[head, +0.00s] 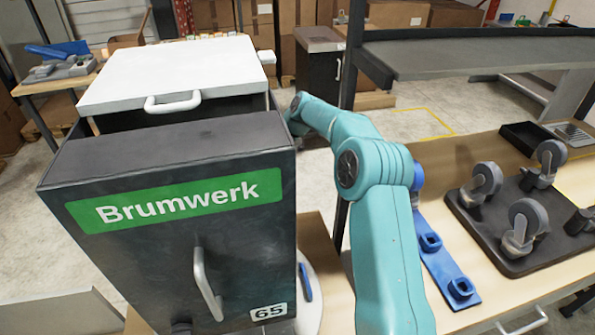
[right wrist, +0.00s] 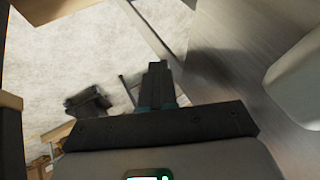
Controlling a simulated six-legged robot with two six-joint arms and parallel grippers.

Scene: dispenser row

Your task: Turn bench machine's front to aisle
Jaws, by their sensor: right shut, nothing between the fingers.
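The bench machine (head: 170,215) is a dark box with a green "Brumwerk" label, a grey handle on the labelled face and a "65" tag. That labelled face points towards me. A white top with a handle (head: 175,80) shows at its back. A white rounded base (head: 312,290) shows below its right side. My right arm reaches forward along the machine's right side, and its gripper is hidden in the head view. In the right wrist view my right gripper (right wrist: 158,85) is shut and empty, beside a grey metallic surface (right wrist: 235,75); contact cannot be told. My left gripper is not in view.
On the wooden bench at right lie a blue bracket strip (head: 445,270) and a dark tray with several casters (head: 475,225). A grey shelf (head: 480,58) with a dark post stands above it. Bare floor (head: 400,120) shows behind the machine.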

